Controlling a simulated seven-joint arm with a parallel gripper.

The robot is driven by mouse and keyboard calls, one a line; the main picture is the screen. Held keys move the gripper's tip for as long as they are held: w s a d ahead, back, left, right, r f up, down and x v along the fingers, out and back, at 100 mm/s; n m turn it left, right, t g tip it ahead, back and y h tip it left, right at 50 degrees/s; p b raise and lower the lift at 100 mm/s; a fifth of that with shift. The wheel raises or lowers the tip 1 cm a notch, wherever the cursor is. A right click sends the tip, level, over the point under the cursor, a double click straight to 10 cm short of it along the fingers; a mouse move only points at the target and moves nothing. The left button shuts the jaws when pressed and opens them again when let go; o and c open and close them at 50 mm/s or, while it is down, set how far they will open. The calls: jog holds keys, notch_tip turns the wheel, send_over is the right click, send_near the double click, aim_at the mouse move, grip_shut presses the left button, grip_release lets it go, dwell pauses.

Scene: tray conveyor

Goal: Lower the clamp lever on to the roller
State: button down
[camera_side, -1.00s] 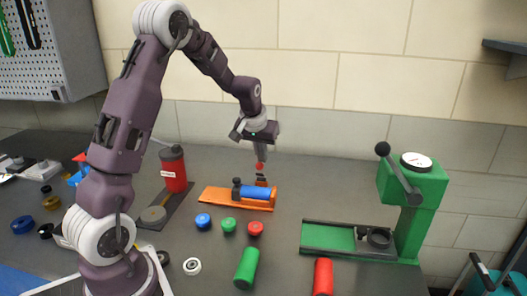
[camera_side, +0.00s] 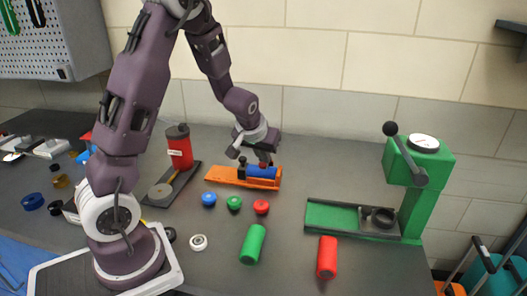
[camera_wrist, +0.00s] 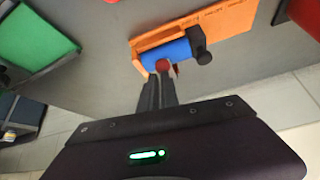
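An orange clamp fixture (camera_side: 222,175) lies at the back middle of the bench. A blue roller (camera_side: 262,172) lies in it; the wrist view shows the roller (camera_wrist: 170,53) beside a black end piece (camera_wrist: 199,46). The clamp lever's red knob (camera_side: 263,165) is low, close above the roller; it also shows in the wrist view (camera_wrist: 163,65). My gripper (camera_side: 264,159) is at the knob, pointing down, with its fingers together (camera_wrist: 161,78). The tips seem to touch the knob from above. The lever arm is mostly hidden, and whether it touches the roller I cannot tell.
Blue (camera_side: 209,199), green (camera_side: 234,203) and red (camera_side: 261,207) caps lie in front of the fixture. A green cylinder (camera_side: 253,244) and a red one (camera_side: 327,257) lie nearer. A green gauge press (camera_side: 405,200) stands right. A red canister (camera_side: 179,148) stands left.

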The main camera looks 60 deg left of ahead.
jog(key=shift+s+d+f+y, duration=0.25)
jog(key=shift+s+f, duration=0.25)
jog(key=shift+f, duration=0.1)
jog(key=shift+s+d+f+y, duration=0.25)
jog(key=shift+s+f, duration=0.2)
jog(key=shift+f, duration=0.15)
notch_tip(320, 180, up, 7)
jog(key=s+d+t, duration=0.1)
jog(key=s+d, duration=0.1)
jog(key=shift+d+r, duration=0.2)
jog(key=shift+d, duration=0.05)
jog(key=s+d+r+m+h, duration=0.2)
jog(key=s+d+r+h, duration=0.3)
jog(key=d, duration=0.4)
jog(key=s+d+r+m, duration=0.2)
jog(key=s+d+r, duration=0.1)
jog(key=s, duration=0.4)
jog(key=s+d+r+m, duration=0.2)
jog(key=s+d+m, duration=0.1)
jog(key=s, duration=0.5)
jog(key=shift+d+r+g, duration=0.3)
jog(key=shift+d+r, duration=0.1)
jog(key=shift+d, duration=0.1)
